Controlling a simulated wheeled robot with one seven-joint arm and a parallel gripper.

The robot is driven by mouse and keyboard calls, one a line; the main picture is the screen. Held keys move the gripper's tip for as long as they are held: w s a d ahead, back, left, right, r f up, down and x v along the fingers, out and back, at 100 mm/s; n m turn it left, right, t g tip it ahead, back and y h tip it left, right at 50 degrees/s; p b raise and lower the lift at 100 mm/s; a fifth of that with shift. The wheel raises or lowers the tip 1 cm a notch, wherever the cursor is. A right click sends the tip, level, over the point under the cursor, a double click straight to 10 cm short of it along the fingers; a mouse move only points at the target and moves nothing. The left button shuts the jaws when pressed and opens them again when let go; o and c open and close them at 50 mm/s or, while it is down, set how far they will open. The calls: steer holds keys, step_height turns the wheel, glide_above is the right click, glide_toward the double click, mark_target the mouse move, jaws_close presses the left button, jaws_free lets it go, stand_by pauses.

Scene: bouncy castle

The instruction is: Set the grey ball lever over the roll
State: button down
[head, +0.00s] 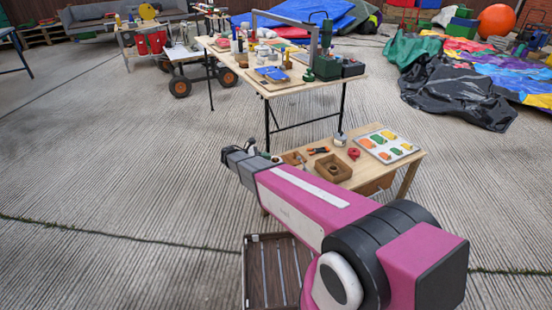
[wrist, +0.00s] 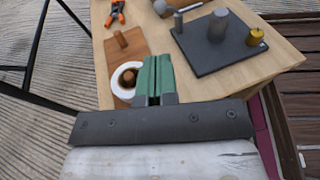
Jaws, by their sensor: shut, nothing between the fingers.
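In the wrist view a dark square plate (wrist: 206,58) lies on the low wooden table. It carries a short grey post, a thicker grey cylinder and a brass knob. What looks like the grey ball lever (wrist: 178,20) is at the plate's far left corner, partly cut by the top edge. The white roll (wrist: 121,72) sits around a wooden peg on a brown wooden base, left of the plate. My gripper (wrist: 154,62) is shut and empty, its green fingers together just right of the roll and hiding part of its right side. In the head view my gripper (head: 238,156) is partly hidden.
Orange-handled pliers (wrist: 117,12) lie at the table's far left. In the head view the low table (head: 408,165) also bears a wooden box (head: 333,168), a red tape item (head: 353,153) and a white tray with coloured shapes (head: 405,150). A taller, crowded table (head: 345,86) stands behind.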

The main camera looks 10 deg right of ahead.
steer(key=x, duration=1.2)
steer(key=shift+d+f, duration=0.1)
steer(key=shift+d, duration=0.25)
